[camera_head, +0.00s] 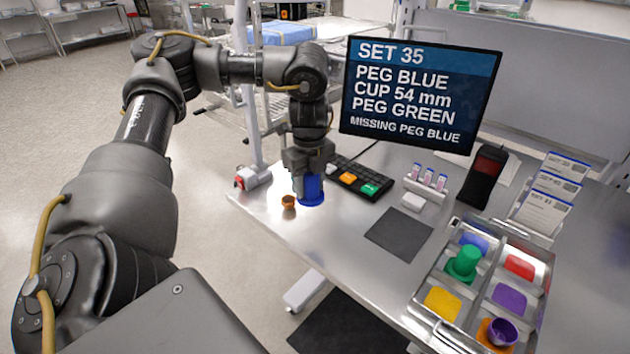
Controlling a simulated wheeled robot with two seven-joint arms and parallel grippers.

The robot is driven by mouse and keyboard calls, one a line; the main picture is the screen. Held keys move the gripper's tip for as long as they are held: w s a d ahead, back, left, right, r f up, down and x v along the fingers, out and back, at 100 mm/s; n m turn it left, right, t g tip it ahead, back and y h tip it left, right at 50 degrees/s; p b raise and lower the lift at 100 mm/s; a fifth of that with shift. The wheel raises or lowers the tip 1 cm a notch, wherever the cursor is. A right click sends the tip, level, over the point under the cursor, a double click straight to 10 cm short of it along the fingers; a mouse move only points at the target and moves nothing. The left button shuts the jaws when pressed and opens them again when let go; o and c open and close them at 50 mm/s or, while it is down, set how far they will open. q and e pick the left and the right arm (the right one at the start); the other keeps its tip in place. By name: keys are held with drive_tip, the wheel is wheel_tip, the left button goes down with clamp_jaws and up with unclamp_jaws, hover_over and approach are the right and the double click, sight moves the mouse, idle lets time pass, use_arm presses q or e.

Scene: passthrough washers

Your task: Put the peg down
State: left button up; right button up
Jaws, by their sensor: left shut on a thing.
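My left gripper (309,180) points down over the far left part of the metal table (345,262). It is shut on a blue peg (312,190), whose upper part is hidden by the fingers. The peg's wide base is at or very close to the tabletop; I cannot tell if it touches. A small orange cup-like piece (288,202) stands just left of the peg. A green peg (463,263) stands in the sectioned tray (421,290) at the right. My right gripper is not in view.
A monitor (420,95) reads "SET 35" and "MISSING PEG BLUE". A keyboard (352,178) lies right of the gripper. A dark mat (399,234), a small vial rack (425,187) and a black handheld device (483,176) are farther right. A purple cup (502,332) sits in the tray.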

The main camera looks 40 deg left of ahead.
use_arm(q)
drive_tip(key=shift+s+d+r, duration=0.1)
drive_tip(key=shift+s, duration=0.15)
drive_tip(key=s+d+f+n, duration=0.1)
drive_tip(key=d+f+n, duration=0.1)
drive_tip(key=d+n, duration=0.3)
drive_tip(key=s+d+f+n, duration=0.1)
drive_tip(key=d+n, duration=0.3)
drive_tip(key=d, duration=0.9)
drive_tip(key=shift+d+f+n, duration=0.2)
drive_tip(key=shift+f+n, duration=0.2)
drive_tip(key=shift+f, duration=0.1)
